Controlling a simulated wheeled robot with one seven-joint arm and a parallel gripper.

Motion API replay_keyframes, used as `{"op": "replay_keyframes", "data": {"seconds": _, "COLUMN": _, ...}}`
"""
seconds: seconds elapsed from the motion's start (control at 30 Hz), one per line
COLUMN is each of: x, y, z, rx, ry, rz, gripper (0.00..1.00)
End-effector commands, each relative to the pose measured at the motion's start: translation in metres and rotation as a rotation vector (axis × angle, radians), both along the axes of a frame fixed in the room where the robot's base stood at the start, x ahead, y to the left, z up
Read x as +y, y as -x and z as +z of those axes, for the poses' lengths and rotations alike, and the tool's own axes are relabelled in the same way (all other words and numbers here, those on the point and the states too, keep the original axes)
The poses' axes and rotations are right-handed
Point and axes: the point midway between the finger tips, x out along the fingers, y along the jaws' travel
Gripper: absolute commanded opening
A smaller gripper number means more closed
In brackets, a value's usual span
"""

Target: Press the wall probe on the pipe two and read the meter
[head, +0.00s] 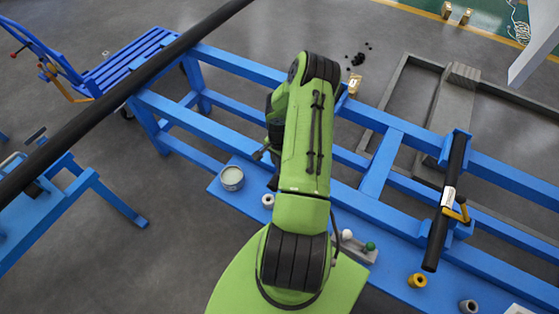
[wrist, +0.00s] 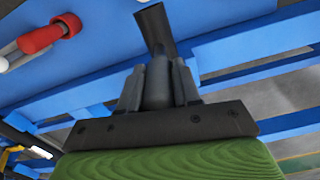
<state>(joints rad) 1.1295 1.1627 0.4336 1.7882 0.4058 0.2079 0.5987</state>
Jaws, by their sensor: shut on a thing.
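In the wrist view my gripper (wrist: 157,80) is shut on a dark grey body with a black stem (wrist: 157,30), likely the wall probe. The stem sticks out past the fingertips over the blue frame; I cannot tell whether its end touches anything. In the head view my green arm hides the gripper. A short black pipe (head: 438,225) with a white label lies across the blue frame at right, held by a yellow-handled clamp (head: 457,211). A long black pipe (head: 120,92) crosses the upper left. Which is pipe two cannot be read. I make out no meter.
A blue cart (head: 130,58) stands upper left.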

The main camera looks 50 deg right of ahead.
Motion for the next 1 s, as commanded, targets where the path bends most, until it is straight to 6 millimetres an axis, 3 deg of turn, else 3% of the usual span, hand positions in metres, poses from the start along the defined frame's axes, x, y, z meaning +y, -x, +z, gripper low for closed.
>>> {"op": "replay_keyframes", "data": {"seconds": 0.53, "x": 0.002, "y": 0.001, "z": 0.001, "rx": 0.002, "ry": -0.004, "rz": 0.001, "gripper": 0.02}}
{"op": "replay_keyframes", "data": {"seconds": 1.0, "x": 0.001, "y": 0.000, "z": 0.046, "rx": 0.001, "ry": -0.001, "rz": 0.002, "gripper": 0.02}}
